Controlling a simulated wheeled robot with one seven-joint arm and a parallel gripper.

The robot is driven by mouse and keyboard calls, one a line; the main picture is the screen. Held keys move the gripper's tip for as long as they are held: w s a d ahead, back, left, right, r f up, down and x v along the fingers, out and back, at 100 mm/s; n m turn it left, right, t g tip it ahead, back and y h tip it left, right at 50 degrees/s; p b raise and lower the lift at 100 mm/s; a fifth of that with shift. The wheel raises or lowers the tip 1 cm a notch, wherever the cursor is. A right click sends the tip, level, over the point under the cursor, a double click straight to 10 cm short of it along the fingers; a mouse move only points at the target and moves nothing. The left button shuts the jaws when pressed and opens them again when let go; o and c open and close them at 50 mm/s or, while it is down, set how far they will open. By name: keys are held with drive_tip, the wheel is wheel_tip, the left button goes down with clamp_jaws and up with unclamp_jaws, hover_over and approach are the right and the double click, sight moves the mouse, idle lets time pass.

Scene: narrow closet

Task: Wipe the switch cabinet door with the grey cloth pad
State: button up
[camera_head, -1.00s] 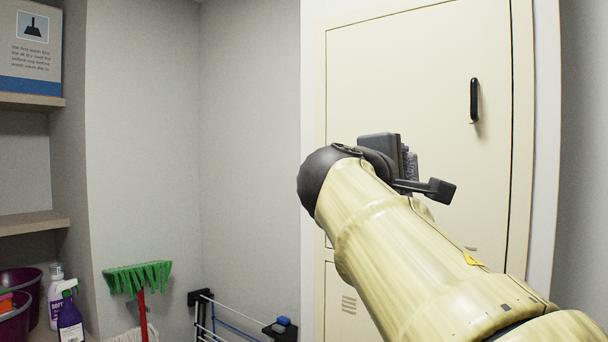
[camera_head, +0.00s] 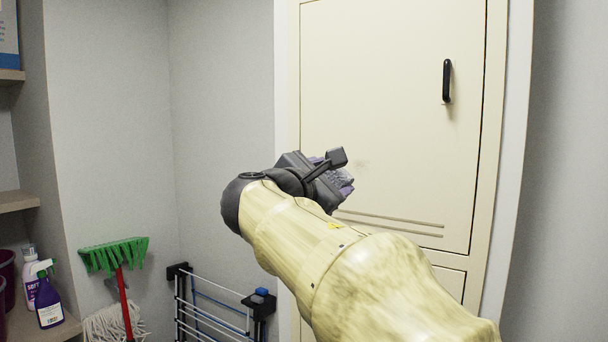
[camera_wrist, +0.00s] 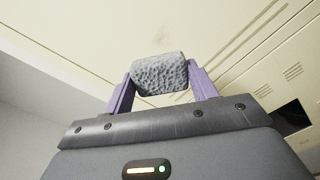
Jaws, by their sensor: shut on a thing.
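The switch cabinet door (camera_head: 400,110) is a cream panel with a black handle (camera_head: 447,80) at its upper right and slots lower down. A faint grey smudge (camera_head: 362,163) shows on it just right of my gripper. My gripper (camera_head: 342,186) is in front of the door's lower left part. In the wrist view my gripper (camera_wrist: 160,82) has its purple fingers shut on the grey cloth pad (camera_wrist: 160,73), which is rough and porous. The door (camera_wrist: 140,30) fills the space beyond the pad. I cannot tell whether the pad touches it. My arm hides the door's lower left.
A folded drying rack (camera_head: 210,305) stands left of the cabinet. A green broom (camera_head: 115,255) and a mop (camera_head: 105,325) lean by the wall. Shelves with a purple spray bottle (camera_head: 47,303) are at the far left. A grey wall (camera_head: 560,170) closes off the right.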

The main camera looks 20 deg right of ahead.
sight(354, 169)
drive_tip(key=shift+d, duration=0.1)
drive_tip(key=shift+p+x, duration=0.75)
drive_tip(key=shift+x, duration=2.2)
drive_tip(key=shift+x, duration=0.95)
drive_tip(key=shift+s+d+b, duration=0.35)
drive_tip(key=shift+s+d, duration=0.2)
drive_tip(key=shift+s, duration=0.25)
drive_tip(key=shift+s+d+b, duration=0.35)
drive_tip(key=shift+s+d, duration=0.2)
drive_tip(key=shift+s, duration=0.3)
drive_tip(key=shift+w+d, duration=0.1)
drive_tip(key=shift+w, duration=0.1)
drive_tip(key=shift+w+a, duration=1.25)
drive_tip(key=shift+w, duration=0.25)
